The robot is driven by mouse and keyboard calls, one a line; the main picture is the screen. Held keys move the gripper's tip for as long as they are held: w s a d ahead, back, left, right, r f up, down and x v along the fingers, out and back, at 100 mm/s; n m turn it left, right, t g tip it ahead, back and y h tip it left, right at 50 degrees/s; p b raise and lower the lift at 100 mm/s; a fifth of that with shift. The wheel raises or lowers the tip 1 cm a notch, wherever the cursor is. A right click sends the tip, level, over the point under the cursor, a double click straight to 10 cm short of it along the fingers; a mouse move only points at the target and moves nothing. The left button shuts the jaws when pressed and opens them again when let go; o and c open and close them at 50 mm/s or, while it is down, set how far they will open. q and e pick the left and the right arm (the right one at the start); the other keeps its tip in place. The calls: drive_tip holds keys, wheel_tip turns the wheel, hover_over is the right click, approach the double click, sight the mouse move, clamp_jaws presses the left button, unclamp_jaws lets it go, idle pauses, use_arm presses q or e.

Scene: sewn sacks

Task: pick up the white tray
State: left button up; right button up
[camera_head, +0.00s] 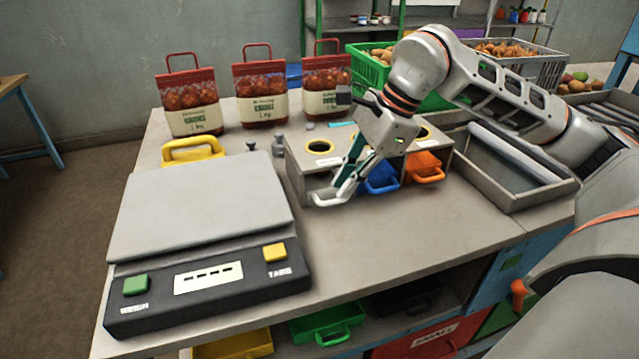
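The white tray (325,198) sits in the left bay of a grey box with three bays, and its handle sticks out at the front. My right gripper (345,187) points down and to the left, with its fingertips at the white tray's handle. The fingers overlap the handle in this view, so I cannot tell whether they are closed on it. The blue tray (380,180) and the orange tray (425,168) sit in the middle and right bays. My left gripper is not in view.
A scale (200,205) stands at the left, with a yellow-handled thing (192,149) behind it. Three red mesh sacks (262,95) stand along the back. A grey metal tray (510,170) lies at the right. The tabletop in front of the box is clear.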

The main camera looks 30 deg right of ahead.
sight(334, 200)
drive_tip(key=x, duration=0.4)
drive_tip(key=shift+w+a+f+b, duration=0.15)
drive_tip(key=shift+w+f+b, duration=0.15)
drive_tip(key=shift+b, duration=0.05)
drive_tip(key=shift+r, duration=0.1)
clamp_jaws()
drive_tip(key=shift+r, duration=0.15)
